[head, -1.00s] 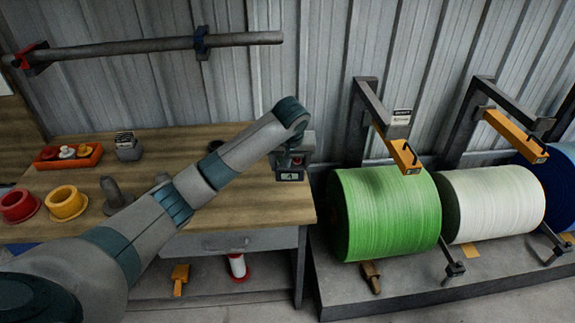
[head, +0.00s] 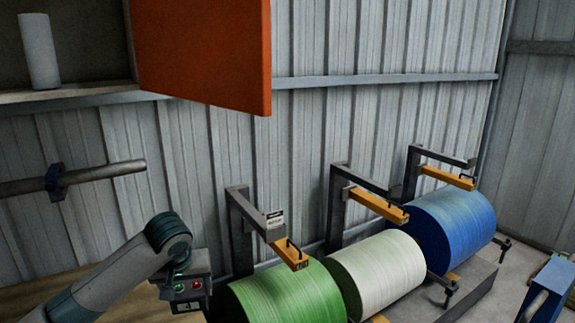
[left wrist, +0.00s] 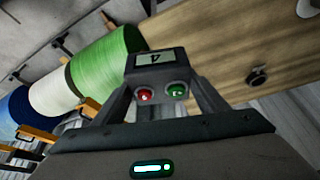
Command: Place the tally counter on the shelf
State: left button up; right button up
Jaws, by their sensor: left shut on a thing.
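The tally counter is a small dark grey box with a display and red and green buttons. It shows in the head view (head: 188,306) at the bottom left and in the left wrist view (left wrist: 155,62), where the display reads like a 4. My left gripper (head: 183,283) is shut on it, with a finger on each side in the left wrist view (left wrist: 162,88). The counter is held in front of the wall, left of the green roll. The shelf (head: 75,97) is at the upper left of the head view, higher than the gripper. My right gripper is out of view.
An orange panel (head: 205,50) hangs beside the shelf opening, on its right. A white cylinder (head: 40,50) stands on the shelf. A bar (head: 100,173) runs below it. Green (head: 285,295), white (head: 375,267) and blue (head: 440,228) rolls lie to the right. The workbench (head: 35,300) is at lower left.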

pick_arm(q)
jog(key=s+d+r+m, duration=0.1)
jog(key=s+d, duration=0.1)
jog(key=s, duration=0.4)
jog(key=s+d+r+m+h, duration=0.1)
jog(key=s+d+r, duration=0.1)
jog(key=s, duration=0.4)
jog(key=shift+s+m, duration=0.25)
jog(key=shift+m, duration=0.15)
dwell(0.7)
